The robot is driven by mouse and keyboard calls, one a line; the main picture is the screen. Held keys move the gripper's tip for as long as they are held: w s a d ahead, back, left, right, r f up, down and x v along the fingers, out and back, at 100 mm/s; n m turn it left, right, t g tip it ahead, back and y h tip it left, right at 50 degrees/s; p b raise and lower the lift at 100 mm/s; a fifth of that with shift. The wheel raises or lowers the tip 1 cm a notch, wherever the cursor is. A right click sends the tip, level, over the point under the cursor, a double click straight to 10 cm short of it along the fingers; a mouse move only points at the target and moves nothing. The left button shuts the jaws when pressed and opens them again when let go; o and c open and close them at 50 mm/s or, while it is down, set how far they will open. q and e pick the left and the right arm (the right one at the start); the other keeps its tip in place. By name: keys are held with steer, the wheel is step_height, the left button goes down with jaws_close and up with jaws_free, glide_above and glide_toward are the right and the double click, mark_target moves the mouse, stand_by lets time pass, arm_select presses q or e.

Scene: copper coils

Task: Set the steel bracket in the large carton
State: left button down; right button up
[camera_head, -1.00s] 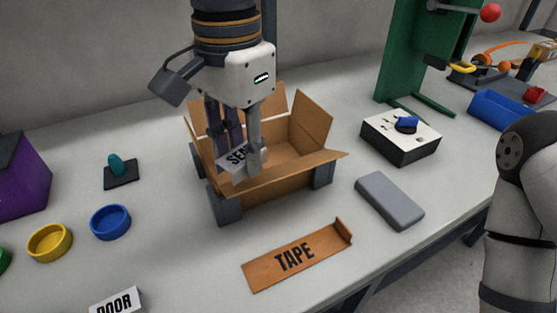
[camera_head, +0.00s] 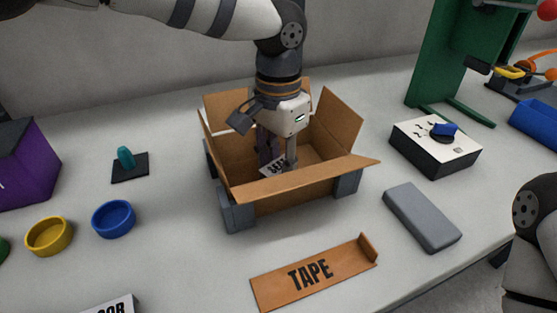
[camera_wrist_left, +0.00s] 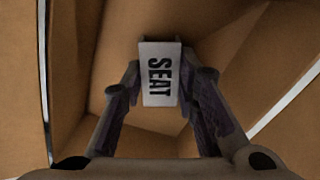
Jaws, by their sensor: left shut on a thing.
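The large carton (camera_head: 308,184) is an open brown box with its flaps spread, held between grey corner blocks on the table. My left gripper (camera_head: 279,163) reaches down into it from above. It is shut on the steel bracket (camera_head: 272,168), a pale plate lettered SEAT, which is inside the carton's walls in the head view. In the left wrist view the bracket (camera_wrist_left: 159,78) sits between the fingers of the left gripper (camera_wrist_left: 160,92), with brown cardboard all around. The bracket's lower part is hidden, so I cannot tell whether it touches the floor. My right gripper is out of view.
A brown TAPE piece (camera_head: 313,274) lies in front of the carton. A grey block (camera_head: 422,216) and a white-topped box with a blue knob (camera_head: 436,145) are to the right. Blue (camera_head: 114,218) and yellow (camera_head: 49,235) bowls and a purple box (camera_head: 28,170) are left.

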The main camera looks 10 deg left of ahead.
mark_target(278, 167)
arm_select(q)
steer(key=c, duration=1.2)
jaws_free()
steer(key=shift+f, duration=0.1)
steer(key=shift+c, duration=0.2)
step_height(278, 167, up, 12)
steer(key=shift+r, duration=0.2)
